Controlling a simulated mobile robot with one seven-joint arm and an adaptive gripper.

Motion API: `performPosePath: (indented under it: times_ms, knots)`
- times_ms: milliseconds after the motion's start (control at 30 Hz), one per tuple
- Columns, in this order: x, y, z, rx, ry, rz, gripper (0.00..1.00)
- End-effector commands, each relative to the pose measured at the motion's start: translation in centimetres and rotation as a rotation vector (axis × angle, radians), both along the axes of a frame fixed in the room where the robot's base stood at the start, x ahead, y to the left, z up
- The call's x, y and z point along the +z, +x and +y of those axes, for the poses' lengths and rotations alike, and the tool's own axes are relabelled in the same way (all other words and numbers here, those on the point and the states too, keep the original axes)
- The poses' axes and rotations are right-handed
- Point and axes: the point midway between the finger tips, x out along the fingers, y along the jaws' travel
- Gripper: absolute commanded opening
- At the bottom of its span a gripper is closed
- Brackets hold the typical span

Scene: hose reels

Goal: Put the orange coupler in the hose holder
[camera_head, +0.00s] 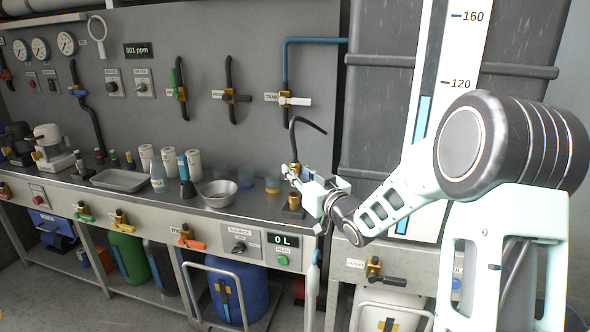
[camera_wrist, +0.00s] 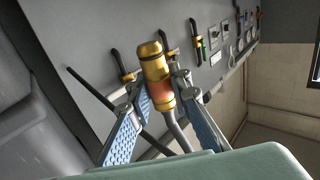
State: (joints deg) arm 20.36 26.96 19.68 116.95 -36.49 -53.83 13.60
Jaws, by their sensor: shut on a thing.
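My gripper (camera_head: 296,174) is shut on the orange coupler (camera_wrist: 155,72), a brass cylinder with an orange band. In the wrist view the two fingertips (camera_wrist: 160,92) press on either side of its banded part, and a grey hose (camera_wrist: 178,132) runs from its lower end. In the head view the coupler is small and partly hidden by the fingers, above the counter's right end. A black hose (camera_head: 304,120) arches above it. A brass and dark fitting (camera_head: 293,203) stands on the counter just below my gripper, apart from it. I cannot tell for certain which fitting is the hose holder.
A metal bowl (camera_head: 219,193), small cups (camera_head: 272,184), a blue-topped bottle (camera_head: 186,175) and a tray (camera_head: 120,180) stand left on the counter. Wall valves (camera_head: 290,100) with hoses hang behind. A large grey tank (camera_head: 380,110) stands at right, behind my arm.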

Motion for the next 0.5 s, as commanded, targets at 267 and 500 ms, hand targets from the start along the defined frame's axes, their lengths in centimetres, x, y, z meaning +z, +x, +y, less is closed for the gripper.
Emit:
performPosePath:
  times_ms: [267, 500]
  knots:
    - [-2.6, -2.5, -1.6, -0.117, 0.000, 0.005, 0.00]
    - [-5.7, -6.2, -5.7, -0.314, -0.002, 0.004, 0.00]
